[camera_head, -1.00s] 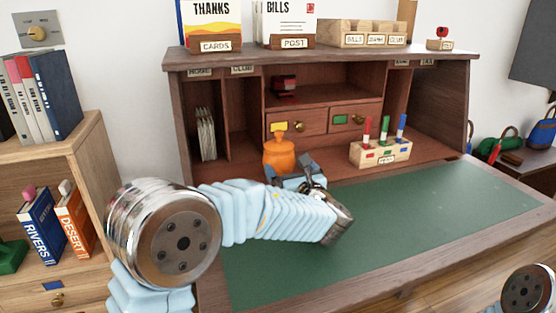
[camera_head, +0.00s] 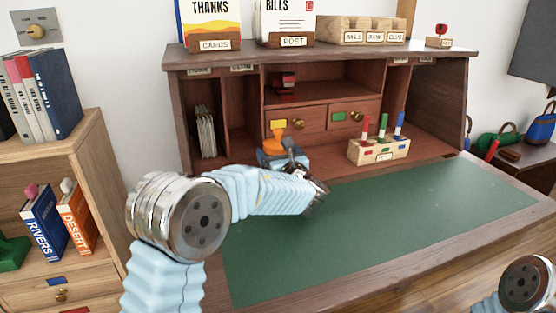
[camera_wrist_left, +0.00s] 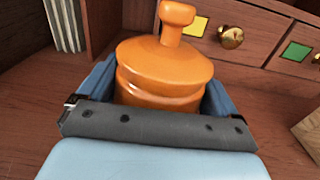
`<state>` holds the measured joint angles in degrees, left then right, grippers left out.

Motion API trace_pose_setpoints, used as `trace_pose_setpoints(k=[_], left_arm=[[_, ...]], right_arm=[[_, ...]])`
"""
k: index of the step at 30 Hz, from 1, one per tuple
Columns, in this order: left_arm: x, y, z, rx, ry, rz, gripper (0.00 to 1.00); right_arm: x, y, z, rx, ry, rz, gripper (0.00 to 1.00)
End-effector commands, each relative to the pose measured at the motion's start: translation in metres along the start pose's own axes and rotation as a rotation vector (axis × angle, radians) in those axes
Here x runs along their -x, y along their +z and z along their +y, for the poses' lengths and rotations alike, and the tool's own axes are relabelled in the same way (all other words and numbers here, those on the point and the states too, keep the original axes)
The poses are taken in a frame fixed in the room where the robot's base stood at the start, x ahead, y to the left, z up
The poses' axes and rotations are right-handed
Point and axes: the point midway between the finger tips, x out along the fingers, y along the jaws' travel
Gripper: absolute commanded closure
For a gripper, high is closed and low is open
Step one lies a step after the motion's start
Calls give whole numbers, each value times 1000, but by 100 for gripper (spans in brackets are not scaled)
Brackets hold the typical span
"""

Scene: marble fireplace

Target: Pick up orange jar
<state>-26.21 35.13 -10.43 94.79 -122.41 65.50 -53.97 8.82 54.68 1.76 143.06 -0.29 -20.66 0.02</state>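The orange jar (camera_head: 277,133) stands upright in the desk's open lower bay, below the small drawers. In the head view my left gripper and wrist hide all but its top. In the left wrist view the jar (camera_wrist_left: 163,72) shows its round lid and knob, with its lower body hidden behind the gripper's grey palm edge. My left gripper (camera_head: 279,157) has its blue fingers spread wide, one on each side of the jar's body. Whether they touch it is hard to tell. My right gripper is not in view; only part of the right arm shows at the bottom right.
A wooden holder (camera_head: 378,151) with red, green and blue markers stands right of the jar. Upright papers (camera_head: 207,131) fill a slot to its left. Small drawers with knobs (camera_head: 298,124) are just behind and above it. The green desk mat (camera_head: 400,220) is clear.

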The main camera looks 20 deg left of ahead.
Motion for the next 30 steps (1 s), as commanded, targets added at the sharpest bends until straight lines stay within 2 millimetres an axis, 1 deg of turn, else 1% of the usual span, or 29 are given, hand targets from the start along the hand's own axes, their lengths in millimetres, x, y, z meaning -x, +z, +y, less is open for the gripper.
trace_pose_setpoints(k=[1,2,12,14,23,26,29,30], left_arm=[[0,0,0,0,0,0,28],[0,0,0,0,0,0,32],[0,0,0,0,0,0,84],[0,0,0,0,0,0,93],[0,4,0,2,0,-2,93],[0,12,0,4,0,-2,93],[1,26,0,5,0,-3,93],[1,34,0,5,-1,-5,93]], right_arm=[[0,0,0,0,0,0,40],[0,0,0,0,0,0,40],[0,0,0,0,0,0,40],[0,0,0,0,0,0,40],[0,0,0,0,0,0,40],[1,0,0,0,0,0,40],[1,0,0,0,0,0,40],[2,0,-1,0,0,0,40]])
